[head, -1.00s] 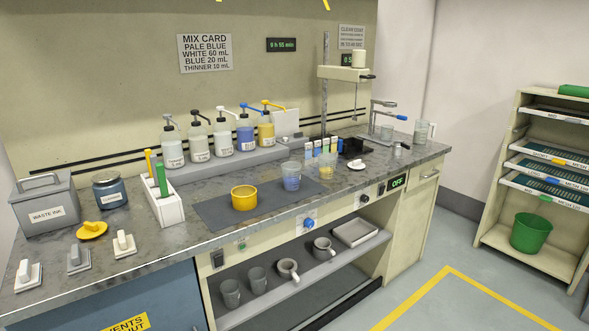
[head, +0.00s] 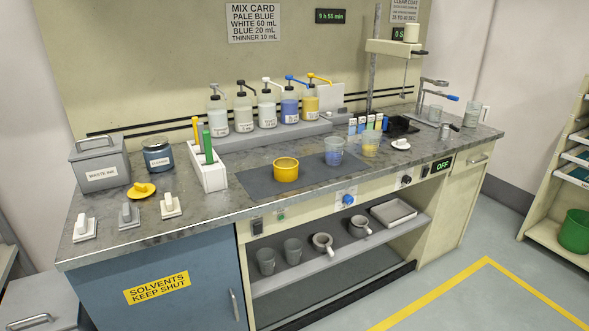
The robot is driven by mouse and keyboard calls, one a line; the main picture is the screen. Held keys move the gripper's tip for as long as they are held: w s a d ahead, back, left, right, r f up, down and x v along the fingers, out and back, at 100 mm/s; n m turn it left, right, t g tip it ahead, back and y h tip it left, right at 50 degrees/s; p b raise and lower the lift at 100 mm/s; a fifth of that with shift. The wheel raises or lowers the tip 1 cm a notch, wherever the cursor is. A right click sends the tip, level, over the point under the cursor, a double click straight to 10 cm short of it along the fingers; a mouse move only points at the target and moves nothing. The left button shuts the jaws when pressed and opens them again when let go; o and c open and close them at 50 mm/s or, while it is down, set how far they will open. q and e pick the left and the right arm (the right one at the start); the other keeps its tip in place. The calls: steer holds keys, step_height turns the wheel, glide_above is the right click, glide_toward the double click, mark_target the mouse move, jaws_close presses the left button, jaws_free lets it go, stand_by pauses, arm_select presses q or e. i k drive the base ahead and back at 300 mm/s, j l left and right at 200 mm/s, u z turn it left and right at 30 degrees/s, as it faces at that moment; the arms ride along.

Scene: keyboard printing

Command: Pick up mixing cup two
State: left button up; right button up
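No cup here carries a readable label, so I cannot tell which is mixing cup two. On the counter a clear cup with blue contents (head: 334,151) stands at the right end of a dark mat. A clear cup with yellowish contents (head: 371,143) stands just right of it. On the shelf under the counter stand two plain grey cups, a left one (head: 266,261) and a right one (head: 293,251). To their right are two handled mugs, a left one (head: 323,243) and a right one (head: 361,225). Neither of my grippers is in view.
A yellow ring-shaped pot (head: 286,169) sits on the dark mat (head: 258,184). Several pump bottles stand on a raised ledge (head: 290,134) behind. A white holder (head: 207,174) with green and yellow handles stands left of the mat. A shallow tray (head: 393,212) lies on the shelf's right end.

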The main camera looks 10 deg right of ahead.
mark_target(370, 138)
steer(key=i+l, duration=0.25)
steer(key=i+l+u, duration=0.1)
steer(key=l, duration=0.4)
steer(key=i+l, duration=0.3)
steer(key=l+u, duration=0.05)
steer(key=l, duration=0.05)
